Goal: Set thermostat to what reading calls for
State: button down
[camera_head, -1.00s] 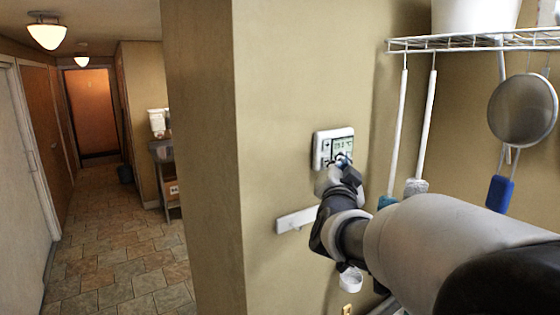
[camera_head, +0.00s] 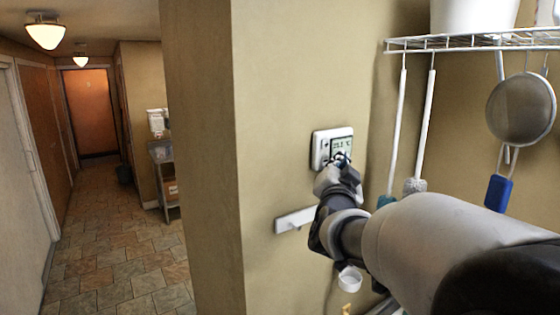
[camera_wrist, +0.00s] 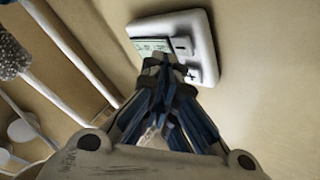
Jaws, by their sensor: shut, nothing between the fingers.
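The white thermostat (camera_head: 319,150) is fixed to the tan wall, with a small display (camera_head: 341,145) that seems to read about 23 °C; the digits are too small to be sure. It also shows in the wrist view (camera_wrist: 200,30), with a minus button (camera_wrist: 182,43) and a plus button (camera_wrist: 192,73) beside the display. My gripper (camera_head: 343,160) is shut and empty, its fingertips in front of the thermostat's lower part. In the wrist view the blue-and-dark fingertips (camera_wrist: 163,65) overlap the display's edge next to the buttons. I cannot tell whether they touch it.
To the right, a wire shelf (camera_head: 470,42) carries a white bucket, with brushes and a strainer (camera_head: 521,108) hanging below. A hallway (camera_head: 110,240) opens at left.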

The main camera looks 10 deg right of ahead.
jog(key=shift+w+a, duration=0.15)
jog(key=shift+w, duration=0.25)
jog(key=shift+w+a, duration=0.15)
jog(key=shift+w, duration=0.2)
dwell(0.6)
jog(key=shift+s+b, duration=0.1)
jog(key=shift+b, duration=0.2)
jog(key=shift+s+d+b, duration=0.3)
jog(key=shift+s+b, duration=0.3)
jog(key=shift+s, duration=0.1)
jog(key=s+b, duration=0.1)
jog(key=s+d+b, duration=0.1)
jog(key=s, duration=0.1)
jog(key=s+b, duration=0.1)
jog(key=shift+s+d, duration=0.35)
dwell(0.3)
